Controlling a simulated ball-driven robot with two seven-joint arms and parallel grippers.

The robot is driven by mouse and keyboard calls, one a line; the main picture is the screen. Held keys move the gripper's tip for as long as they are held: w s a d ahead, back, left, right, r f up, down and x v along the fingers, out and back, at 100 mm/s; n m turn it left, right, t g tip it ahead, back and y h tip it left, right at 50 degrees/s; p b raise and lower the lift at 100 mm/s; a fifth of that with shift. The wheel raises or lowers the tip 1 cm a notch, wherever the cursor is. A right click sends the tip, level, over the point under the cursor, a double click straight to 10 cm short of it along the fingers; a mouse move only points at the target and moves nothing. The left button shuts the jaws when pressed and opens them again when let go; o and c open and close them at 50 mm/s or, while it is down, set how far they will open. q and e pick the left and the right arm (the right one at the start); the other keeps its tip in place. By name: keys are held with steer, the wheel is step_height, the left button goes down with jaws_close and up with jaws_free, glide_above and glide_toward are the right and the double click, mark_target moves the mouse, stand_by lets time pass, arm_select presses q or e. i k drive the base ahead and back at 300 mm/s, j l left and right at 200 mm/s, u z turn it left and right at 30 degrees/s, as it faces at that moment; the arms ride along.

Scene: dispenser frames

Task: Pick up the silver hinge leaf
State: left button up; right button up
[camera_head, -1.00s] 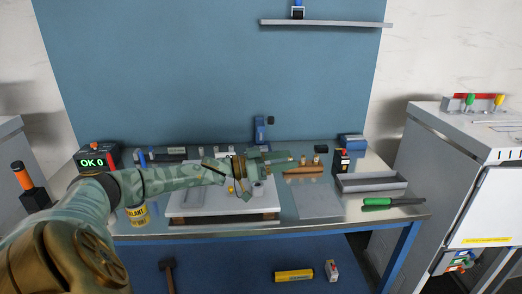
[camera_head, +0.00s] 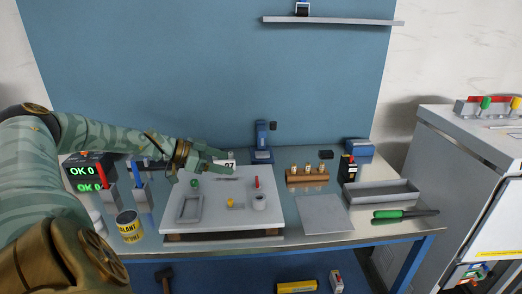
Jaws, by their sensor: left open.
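A white board (camera_head: 218,226) lies on the metal bench. On it, a thin grey piece (camera_head: 228,179) near the back edge may be the silver hinge leaf; it is too small to be sure. A grey rectangular frame (camera_head: 188,208) lies at the board's left. My left gripper (camera_head: 230,163) is open and empty, above the board's back edge, just behind the thin grey piece and apart from it. My right gripper is out of view.
The board also holds a grey-white roll (camera_head: 259,203), a yellow part (camera_head: 233,204), a red-topped item (camera_head: 257,184) and a green item (camera_head: 195,183). A sealant can (camera_head: 130,228) stands left. A grey plate (camera_head: 323,215), an open tray (camera_head: 380,193) and a green-handled tool (camera_head: 388,214) lie right.

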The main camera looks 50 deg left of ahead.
mark_target(259, 154)
steer(key=i+j, duration=0.2)
steer(key=j, duration=0.15)
steer(key=i+j, duration=0.15)
steer(key=j, duration=0.2)
steer(key=i+j, duration=0.2)
steer(key=j, duration=0.2)
steer(key=i+j, duration=0.15)
steer(key=j, duration=0.2)
